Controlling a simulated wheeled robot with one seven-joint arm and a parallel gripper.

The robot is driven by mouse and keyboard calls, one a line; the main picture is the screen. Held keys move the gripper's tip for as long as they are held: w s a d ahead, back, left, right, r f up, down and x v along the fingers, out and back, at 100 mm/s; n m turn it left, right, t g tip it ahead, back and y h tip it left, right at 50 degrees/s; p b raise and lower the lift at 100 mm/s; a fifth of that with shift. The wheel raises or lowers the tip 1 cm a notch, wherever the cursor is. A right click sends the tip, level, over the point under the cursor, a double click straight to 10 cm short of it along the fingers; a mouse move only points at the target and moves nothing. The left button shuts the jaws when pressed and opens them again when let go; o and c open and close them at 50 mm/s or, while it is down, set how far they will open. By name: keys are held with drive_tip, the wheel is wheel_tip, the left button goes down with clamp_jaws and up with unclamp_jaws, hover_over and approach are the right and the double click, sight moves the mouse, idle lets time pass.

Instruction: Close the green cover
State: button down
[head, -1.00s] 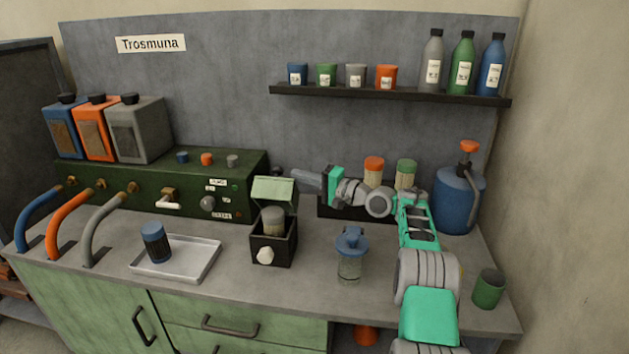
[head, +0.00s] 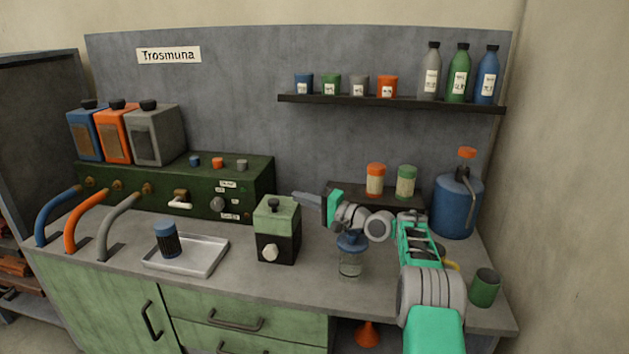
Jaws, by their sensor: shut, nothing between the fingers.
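The green cover (head: 277,216) sits down on top of a small black box (head: 277,248) in the middle of the bench. It has a dark knob on top, and the box has a pale knob on its front. The cover looks closed, and whatever is inside the box is hidden. My gripper (head: 300,196) is shut and empty, just right of the cover near its upper edge. I cannot tell whether the fingertips touch the cover.
A glass jar with a blue lid (head: 350,256) stands below my wrist. A metal tray (head: 187,268) with a dark blue cylinder (head: 167,239) lies to the left. A green control panel (head: 180,190) stands behind. A green cup (head: 484,288) stands far right.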

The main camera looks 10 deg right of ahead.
drive_tip(key=shift+a, duration=0.1)
idle(0.3)
wheel_tip(320, 180, up, 4)
drive_tip(key=p, duration=0.3)
drive_tip(key=s+d+f+b, duration=0.3)
drive_tip(key=s+d, duration=0.1)
drive_tip(key=d, duration=0.5)
drive_tip(key=a+r+n+g+h+p, duration=0.25)
drive_tip(key=a+h, duration=0.25)
drive_tip(key=a, duration=0.3)
drive_tip(key=s+a+n+g+h, duration=0.1)
drive_tip(key=s+a+h, duration=0.2)
drive_tip(key=s, duration=0.5)
drive_tip(key=s+d+f+n+g+h, duration=0.1)
drive_tip(key=s+f, duration=0.4)
drive_tip(key=s, duration=1.2)
drive_tip(key=s+d+f+n+g+h, duration=0.1)
drive_tip(key=s+f+g+h, duration=0.3)
drive_tip(key=s, duration=1.2)
drive_tip(key=shift+s+d+f+n+g+h+p, duration=0.15)
drive_tip(key=shift+s+f+n+g+h+p, duration=0.25)
drive_tip(key=shift+f+n, duration=0.3)
